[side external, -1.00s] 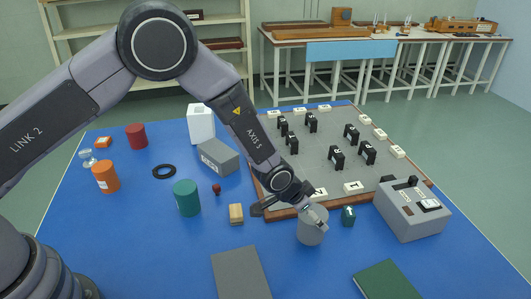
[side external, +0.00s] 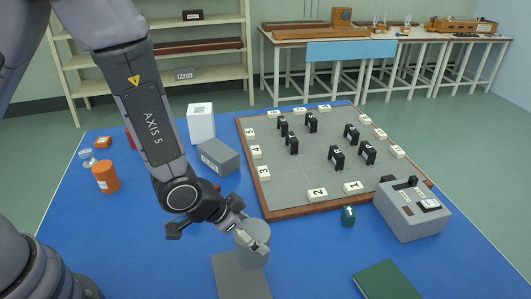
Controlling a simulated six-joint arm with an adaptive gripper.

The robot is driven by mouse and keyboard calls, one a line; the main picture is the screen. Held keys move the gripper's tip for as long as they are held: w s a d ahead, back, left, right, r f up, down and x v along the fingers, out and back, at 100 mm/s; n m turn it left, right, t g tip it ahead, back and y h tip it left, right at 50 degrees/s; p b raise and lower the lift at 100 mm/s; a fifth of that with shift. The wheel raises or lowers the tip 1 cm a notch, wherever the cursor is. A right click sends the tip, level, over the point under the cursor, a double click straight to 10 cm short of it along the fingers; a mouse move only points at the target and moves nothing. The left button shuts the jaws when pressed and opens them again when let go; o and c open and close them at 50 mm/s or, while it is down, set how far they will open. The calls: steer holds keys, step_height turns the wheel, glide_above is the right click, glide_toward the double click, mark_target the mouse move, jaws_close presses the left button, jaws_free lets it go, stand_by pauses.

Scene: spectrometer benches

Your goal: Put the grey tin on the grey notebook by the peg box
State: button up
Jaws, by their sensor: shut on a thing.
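The grey tin (side external: 250,254) is a plain cylinder, upright or nearly so, near the front middle of the blue table. My gripper (side external: 256,238) is shut on its upper part. The grey notebook (side external: 242,282) lies flat at the front edge of the picture, partly cut off. The tin overlaps the notebook's far end in this view; I cannot tell whether it touches the cover or hangs above it. A grey box (side external: 218,156) with a white label, perhaps the peg box, stands further back; its lettering is too small to read surely.
A pegboard (side external: 310,165) with black pieces and numbered tiles fills the back right. A grey instrument (side external: 410,212), a small dark green object (side external: 348,215) and a green notebook (side external: 387,281) are right. A white box (side external: 200,125) and orange jar (side external: 105,177) stand left. Blue table is clear between the notebooks.

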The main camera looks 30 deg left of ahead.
mark_target(253, 256)
step_height(253, 256, down, 7)
steer(key=shift+f, duration=0.1)
stand_by(0.4)
steer(key=o, duration=1.2)
steer(key=shift+f, duration=0.15)
